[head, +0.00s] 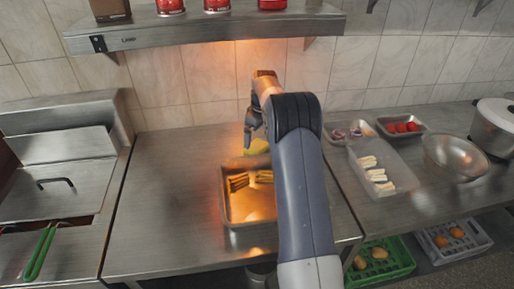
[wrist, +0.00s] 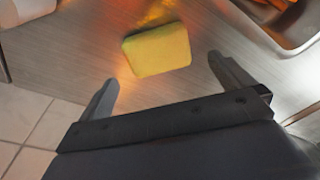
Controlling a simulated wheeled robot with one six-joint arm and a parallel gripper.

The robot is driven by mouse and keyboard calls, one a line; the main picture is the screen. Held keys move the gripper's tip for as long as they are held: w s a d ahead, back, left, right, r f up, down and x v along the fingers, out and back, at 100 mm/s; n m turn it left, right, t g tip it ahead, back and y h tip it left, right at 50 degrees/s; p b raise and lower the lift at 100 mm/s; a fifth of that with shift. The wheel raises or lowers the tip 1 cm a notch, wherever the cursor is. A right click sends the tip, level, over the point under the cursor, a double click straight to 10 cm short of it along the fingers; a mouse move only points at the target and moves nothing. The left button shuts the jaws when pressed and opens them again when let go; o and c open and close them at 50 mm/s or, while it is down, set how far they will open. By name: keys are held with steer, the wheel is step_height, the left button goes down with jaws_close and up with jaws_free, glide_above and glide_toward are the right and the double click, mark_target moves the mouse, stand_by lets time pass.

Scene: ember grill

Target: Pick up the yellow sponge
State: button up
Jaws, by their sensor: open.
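The yellow sponge (wrist: 157,50) lies flat on the steel counter in the wrist view, just beyond my fingertips and between their lines. In the head view the sponge (head: 257,146) shows only in part, behind my arm and gripper, near the back of the counter. My gripper (wrist: 160,80) is open and empty, its two dark fingers spread apart, and the sponge is not between them. In the head view my gripper (head: 249,134) points down beside the sponge; my arm hides part of the area.
A metal tray (head: 225,205) with browned food strips stands in front of the sponge; its edge (wrist: 262,38) shows in the wrist view. A shelf (head: 200,35) with red cans hangs above. A fryer (head: 60,190) is left. Trays and a bowl (head: 455,158) are right. Counter left of the tray is clear.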

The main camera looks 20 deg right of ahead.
mark_target(257, 146)
steer(key=f, duration=0.2)
steer(key=f+p, duration=0.1)
steer(key=f, duration=0.1)
steer(key=f+p, duration=0.1)
steer(key=f, duration=0.1)
steer(key=shift+w+f, duration=0.2)
steer(key=shift+w, duration=0.1)
steer(key=shift+c, duration=0.2)
steer(key=c, duration=0.8)
steer(key=shift+r, duration=0.15)
step_height(257, 146, up, 10)
steer(key=shift+f+b, duration=0.1)
steer(key=shift+b, duration=0.95)
